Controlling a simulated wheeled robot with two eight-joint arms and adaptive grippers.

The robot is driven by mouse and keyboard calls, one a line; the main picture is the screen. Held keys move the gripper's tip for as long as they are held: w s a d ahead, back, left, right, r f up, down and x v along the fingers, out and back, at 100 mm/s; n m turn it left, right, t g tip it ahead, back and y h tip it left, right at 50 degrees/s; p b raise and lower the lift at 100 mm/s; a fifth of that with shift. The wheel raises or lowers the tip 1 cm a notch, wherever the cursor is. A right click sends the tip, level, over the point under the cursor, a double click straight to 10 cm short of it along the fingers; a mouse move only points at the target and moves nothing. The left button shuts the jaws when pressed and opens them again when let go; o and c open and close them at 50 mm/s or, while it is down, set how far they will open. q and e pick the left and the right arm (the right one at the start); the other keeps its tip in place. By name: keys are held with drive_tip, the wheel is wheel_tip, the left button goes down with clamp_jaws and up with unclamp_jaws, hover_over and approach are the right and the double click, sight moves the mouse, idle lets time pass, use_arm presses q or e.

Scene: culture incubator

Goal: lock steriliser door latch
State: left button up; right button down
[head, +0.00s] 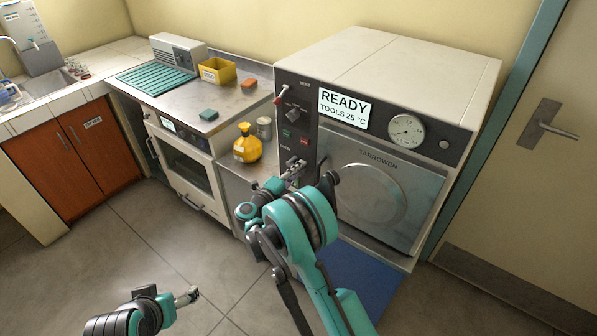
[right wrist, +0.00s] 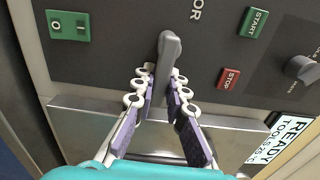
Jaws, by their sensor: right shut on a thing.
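The steriliser (head: 385,48) stands on the right in the head view, its round-windowed door (head: 415,178) against the front and its display reading READY. The door latch is a grey lever (right wrist: 170,52) on the dark control panel in the right wrist view, beside lettering ending in "OR". My right gripper (head: 293,170) is at the panel's lower left and its fingers (right wrist: 164,78) are shut on the lever. The latch is mostly hidden by the gripper in the head view. My left gripper (head: 190,296) is low at the left, far from the steriliser; its jaw state is unclear.
Green START (right wrist: 253,22) and red STOP (right wrist: 229,78) buttons and a green switch (right wrist: 68,25) lie near the lever. A yellow flask (head: 247,146) and a metal can (head: 264,128) stand left of the steriliser. The floor around my left gripper is clear.

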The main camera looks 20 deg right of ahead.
drive_tip(key=shift+r+n, duration=0.15)
drive_tip(key=shift+n, duration=0.25)
drive_tip(key=c, duration=1.5)
unclamp_jaws()
drive_tip(key=shift+c, duration=0.2)
drive_tip(key=v, duration=1.2)
